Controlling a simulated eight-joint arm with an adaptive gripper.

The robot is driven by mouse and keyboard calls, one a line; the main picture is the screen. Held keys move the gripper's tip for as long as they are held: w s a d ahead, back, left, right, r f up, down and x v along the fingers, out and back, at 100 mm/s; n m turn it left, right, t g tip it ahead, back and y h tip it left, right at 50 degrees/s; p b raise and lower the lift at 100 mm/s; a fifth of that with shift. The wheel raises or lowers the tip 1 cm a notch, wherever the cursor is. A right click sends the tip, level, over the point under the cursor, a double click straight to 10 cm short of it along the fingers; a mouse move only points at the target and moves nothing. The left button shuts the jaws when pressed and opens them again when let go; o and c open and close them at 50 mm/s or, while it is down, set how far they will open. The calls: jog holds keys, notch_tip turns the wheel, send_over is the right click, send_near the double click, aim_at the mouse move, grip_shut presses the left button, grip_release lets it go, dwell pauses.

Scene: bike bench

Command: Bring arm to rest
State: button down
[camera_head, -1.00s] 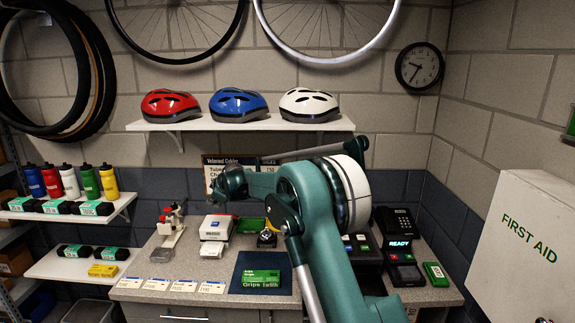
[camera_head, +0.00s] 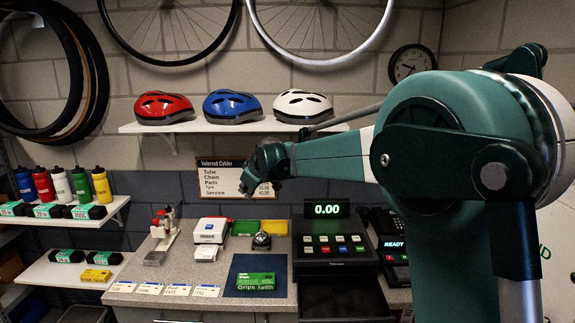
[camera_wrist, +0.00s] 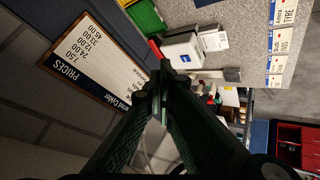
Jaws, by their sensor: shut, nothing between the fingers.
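My gripper (camera_head: 247,184) is shut and empty. It hangs in the air above the back of the counter, in front of the price board (camera_head: 225,180). In the wrist view my gripper (camera_wrist: 161,80) shows its two fingers meeting at the tips, with nothing between them. My arm reaches in from the right of the head view, with its forearm roughly level and its large joint close to the camera.
The counter (camera_head: 215,290) bears a green grips box (camera_head: 255,281) on a dark mat, a bell (camera_head: 262,240), a white device (camera_head: 211,230) and a cash register (camera_head: 335,243) with its drawer out. Helmets stand on the shelf (camera_head: 150,127) above. Bottles line a left shelf (camera_head: 118,205).

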jog(key=s+d+r+m+h+b, duration=0.1)
jog(key=s+d+r+m, duration=0.15)
jog(key=s+d, duration=1.05)
jog(key=s+d+r+m+h+b, duration=0.1)
jog(key=s+d+m, duration=0.3)
jog(key=s+d, duration=0.9)
jog(key=s+d+f+m, duration=0.2)
jog(key=s+d+f, duration=0.2)
jog(key=s, duration=0.6)
jog(key=s+d+f+m+h, duration=0.1)
jog(key=s+d+f+m, duration=0.1)
jog(key=s+f, duration=0.4)
jog(key=s+d+f+m+h+b, duration=0.1)
jog(key=s+d+f, duration=0.3)
jog(key=s, duration=1.1)
jog(key=shift+s+d+f+m, duration=0.4)
jog(key=shift+d+m, duration=0.15)
jog(key=shift+d, duration=0.3)
dwell(1.1)
